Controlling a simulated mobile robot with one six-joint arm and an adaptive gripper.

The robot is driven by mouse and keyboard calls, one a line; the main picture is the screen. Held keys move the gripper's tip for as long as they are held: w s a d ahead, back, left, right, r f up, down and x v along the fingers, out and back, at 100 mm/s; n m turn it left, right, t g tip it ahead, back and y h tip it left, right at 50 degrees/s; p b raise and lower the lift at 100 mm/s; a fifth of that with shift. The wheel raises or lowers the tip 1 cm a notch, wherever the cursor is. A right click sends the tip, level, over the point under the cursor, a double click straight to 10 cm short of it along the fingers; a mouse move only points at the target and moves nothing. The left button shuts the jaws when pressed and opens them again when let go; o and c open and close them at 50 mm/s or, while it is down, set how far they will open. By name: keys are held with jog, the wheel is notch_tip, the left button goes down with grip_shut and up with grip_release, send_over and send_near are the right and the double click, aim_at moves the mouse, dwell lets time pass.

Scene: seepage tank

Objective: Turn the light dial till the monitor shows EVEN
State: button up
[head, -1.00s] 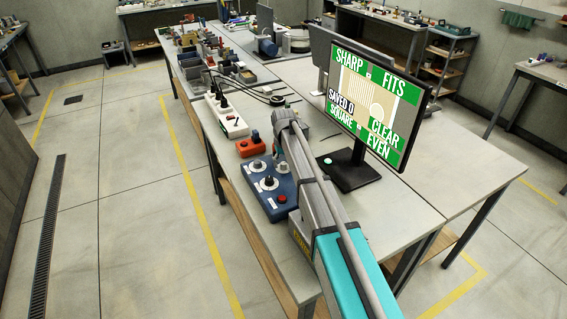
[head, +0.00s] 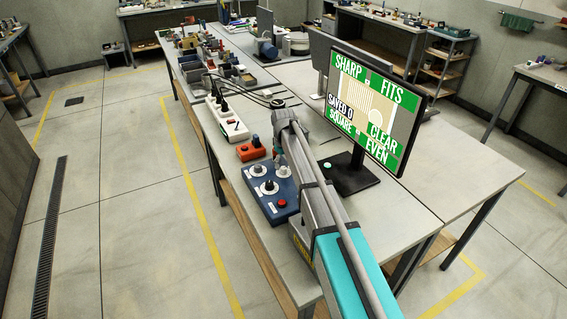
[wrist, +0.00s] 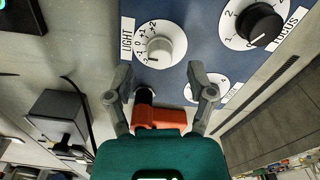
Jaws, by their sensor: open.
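The light dial (wrist: 158,48) is a pale knob on a white numbered disc, next to its LIGHT label, on a blue panel (head: 262,204). My gripper (wrist: 161,88) is open and empty, its two fingers apart, lying below the dial in the wrist view and not around it. In the head view the light dial (head: 283,171) stands at the panel's right side, with my gripper mostly hidden by my arm. The monitor (head: 375,105) shows SHARP, FITS, CLEAR, SQUARE and EVEN on green, and SAVED 0 on black.
The black focus dial (wrist: 260,27) is on the same panel, with a third dial (wrist: 208,86) partly behind a finger. A red button (head: 282,204) sits at the panel's near end. An orange box (head: 250,152) and a white power strip (head: 232,125) lie beyond.

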aim_at(284, 168)
jog(key=shift+r+p, duration=5.75)
jog(key=shift+r, duration=0.3)
jog(key=s+d+f+m+b, duration=0.1)
jog(key=s+d+m, duration=0.1)
jog(key=s+d, duration=0.3)
jog(key=s+d+f+m+b, duration=0.1)
jog(key=s+d+m, duration=0.1)
jog(key=s+d, duration=0.4)
jog(key=s+d+f+m+b, duration=0.1)
jog(key=s+d, duration=0.4)
jog(key=s, duration=0.5)
jog(key=shift+d+f+m, duration=0.1)
jog(key=shift+d+m, duration=0.2)
jog(key=shift+m, duration=0.4)
jog(key=shift+s+d, duration=0.4)
jog(key=shift+s, duration=0.2)
jog(key=s+d+m, duration=0.1)
jog(key=s, duration=0.1)
jog(key=s+d, duration=0.1)
jog(key=s, duration=0.2)
jog(key=s+d+f+m+b, duration=0.1)
jog(key=s, duration=0.1)
jog(key=shift+s+d+m, duration=0.3)
jog(key=shift+s, duration=0.1)
